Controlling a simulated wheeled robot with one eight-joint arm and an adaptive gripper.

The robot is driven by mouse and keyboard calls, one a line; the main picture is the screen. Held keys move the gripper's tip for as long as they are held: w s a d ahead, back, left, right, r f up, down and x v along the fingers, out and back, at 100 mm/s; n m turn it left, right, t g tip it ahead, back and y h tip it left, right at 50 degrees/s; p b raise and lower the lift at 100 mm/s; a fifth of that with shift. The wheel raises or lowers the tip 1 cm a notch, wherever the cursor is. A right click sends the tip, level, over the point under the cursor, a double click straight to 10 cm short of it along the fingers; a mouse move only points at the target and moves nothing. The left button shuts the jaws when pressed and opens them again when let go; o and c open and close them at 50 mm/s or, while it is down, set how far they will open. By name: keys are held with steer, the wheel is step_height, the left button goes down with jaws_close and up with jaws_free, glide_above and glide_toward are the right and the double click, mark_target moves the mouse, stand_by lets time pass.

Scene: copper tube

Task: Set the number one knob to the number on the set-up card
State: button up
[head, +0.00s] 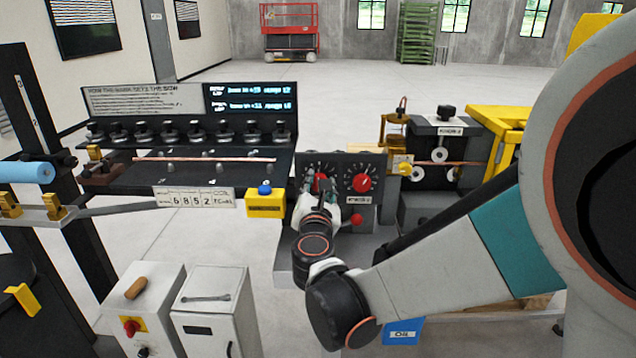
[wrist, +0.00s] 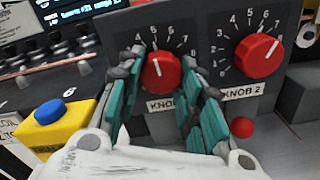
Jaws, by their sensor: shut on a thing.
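The number one knob (wrist: 160,72) is a red dial on a dark panel. Its white pointer line points nearly straight up, tilted slightly left, among the upper numbers; the exact number is hard to read. My gripper (wrist: 158,88) has its teal-padded fingers closed on both sides of this knob and partly covers its label. In the head view my gripper (head: 318,190) is at the left dial of the panel, hiding much of it. I cannot tell which sign is the set-up card; a white plate (head: 195,197) shows large digits that look like 6852.
Knob 2 (wrist: 258,55), also red, sits close to the right, its pointer toward the upper right. A small red ball (wrist: 242,127) is below it. A yellow box with a blue button (head: 265,200) stands left of the panel. A screen (head: 250,98) is behind.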

steer(key=m, duration=0.6)
stand_by(0.6)
steer(key=o, duration=1.1)
